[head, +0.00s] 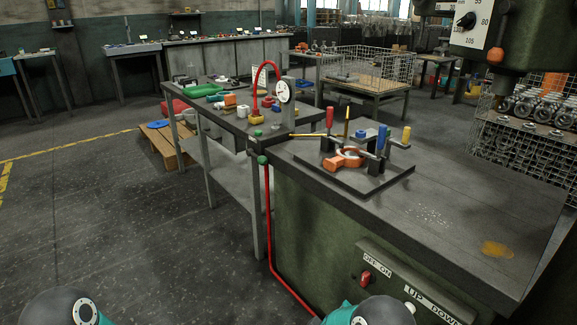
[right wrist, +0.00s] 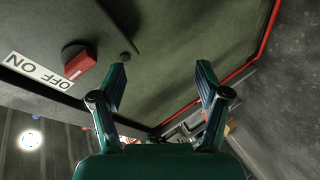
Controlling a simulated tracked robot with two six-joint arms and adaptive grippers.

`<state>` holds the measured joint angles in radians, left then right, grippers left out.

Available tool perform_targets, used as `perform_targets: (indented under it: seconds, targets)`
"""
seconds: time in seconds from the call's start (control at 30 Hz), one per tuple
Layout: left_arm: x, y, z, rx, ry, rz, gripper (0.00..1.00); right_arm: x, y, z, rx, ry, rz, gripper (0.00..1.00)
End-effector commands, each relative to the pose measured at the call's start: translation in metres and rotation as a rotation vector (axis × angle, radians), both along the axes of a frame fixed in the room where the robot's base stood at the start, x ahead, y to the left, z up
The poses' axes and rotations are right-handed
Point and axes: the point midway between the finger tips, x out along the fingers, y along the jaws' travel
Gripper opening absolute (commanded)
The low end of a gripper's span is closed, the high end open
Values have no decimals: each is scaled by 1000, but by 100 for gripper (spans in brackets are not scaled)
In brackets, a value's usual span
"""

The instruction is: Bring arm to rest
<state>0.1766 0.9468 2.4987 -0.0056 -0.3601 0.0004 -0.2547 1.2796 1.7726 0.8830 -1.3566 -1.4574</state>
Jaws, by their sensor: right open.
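My right gripper (right wrist: 160,85) is open and empty in the right wrist view, its two green fingers spread apart. It is near the green machine cabinet's front (right wrist: 185,45), to the side of the red OFF/ON switch (right wrist: 77,62). In the head view parts of my two arms show at the bottom edge, but neither gripper's fingers can be seen there. My left gripper is out of view.
The machine table (head: 440,210) carries a fixture with an orange valve casting (head: 342,160) and clamps. A side bench (head: 226,116) holds a dial gauge (head: 283,91). A red hose (head: 268,220) runs down the cabinet. The floor at left is clear.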

Motion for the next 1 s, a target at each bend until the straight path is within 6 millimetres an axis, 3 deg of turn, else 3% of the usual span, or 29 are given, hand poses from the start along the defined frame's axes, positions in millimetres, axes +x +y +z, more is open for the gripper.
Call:
perform_targets:
  seconds: [0.03, 0.17, 0.3, 0.5, 0.67, 0.73, 1.0]
  targets:
    - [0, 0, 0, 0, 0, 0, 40, -10, -8, -19, 147, 37, 23, 75]
    - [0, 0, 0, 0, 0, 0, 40, -58, -7, -62, 553, 179, 27, 75]
    - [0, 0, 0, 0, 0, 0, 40, -136, 1, -90, 909, 396, -82, 75]
    - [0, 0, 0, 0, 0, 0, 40, -239, 9, -94, 1188, 667, -299, 75]
    - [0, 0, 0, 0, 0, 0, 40, -307, 12, -83, 1297, 839, -472, 75]
    - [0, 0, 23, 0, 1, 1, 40, -310, 13, -59, 1305, 851, -485, 75]
    - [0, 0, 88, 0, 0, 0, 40, -309, 13, 5, 1302, 848, -481, 75]
